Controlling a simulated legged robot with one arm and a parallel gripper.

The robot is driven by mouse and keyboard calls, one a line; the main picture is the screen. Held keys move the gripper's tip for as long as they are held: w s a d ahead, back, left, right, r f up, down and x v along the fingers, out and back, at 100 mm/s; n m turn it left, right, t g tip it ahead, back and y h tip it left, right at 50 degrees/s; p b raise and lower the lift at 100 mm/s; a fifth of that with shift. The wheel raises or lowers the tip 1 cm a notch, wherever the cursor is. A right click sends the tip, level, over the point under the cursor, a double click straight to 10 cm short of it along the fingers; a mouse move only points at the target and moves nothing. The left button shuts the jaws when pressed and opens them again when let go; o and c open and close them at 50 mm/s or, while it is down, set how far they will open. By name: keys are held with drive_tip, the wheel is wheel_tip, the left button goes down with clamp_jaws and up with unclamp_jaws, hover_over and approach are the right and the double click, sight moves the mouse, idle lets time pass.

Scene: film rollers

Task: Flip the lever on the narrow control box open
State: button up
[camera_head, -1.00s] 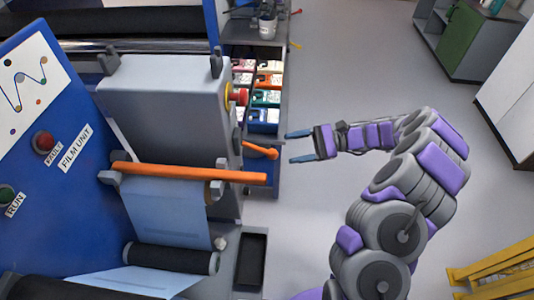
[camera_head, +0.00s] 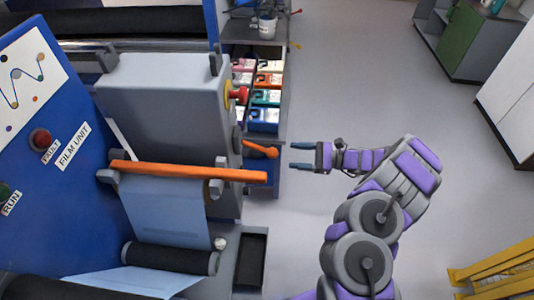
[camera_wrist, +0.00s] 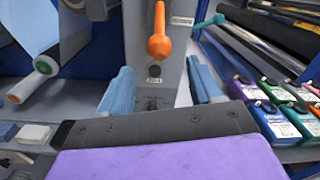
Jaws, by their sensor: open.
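The narrow control box (camera_head: 165,95) is a grey housing left of centre in the head view, and its grey face (camera_wrist: 152,88) fills the middle of the wrist view. Its orange lever (camera_head: 262,150) sticks out from the right side, with a rounded knob at the end. In the wrist view the lever (camera_wrist: 159,40) hangs down, its knob above and between my fingers. My gripper (camera_head: 302,157) is open and empty, with blue fingertips pointing at the box, a short way right of the lever knob. It also shows in the wrist view (camera_wrist: 158,82).
A red button (camera_head: 240,95) with a yellow ring is on the box above the lever. A long orange bar (camera_head: 188,172) crosses in front. Coloured cartons (camera_head: 266,97) fill a shelf behind. Open floor (camera_head: 400,105) lies to the right.

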sight(267, 152)
drive_tip(key=a, duration=0.3)
drive_tip(key=a+b, duration=0.1)
drive_tip(key=a, duration=0.6)
drive_tip(key=shift+w+a, duration=0.25)
drive_tip(key=shift+w, duration=0.05)
drive_tip(key=shift+c, duration=0.2)
clamp_jaws()
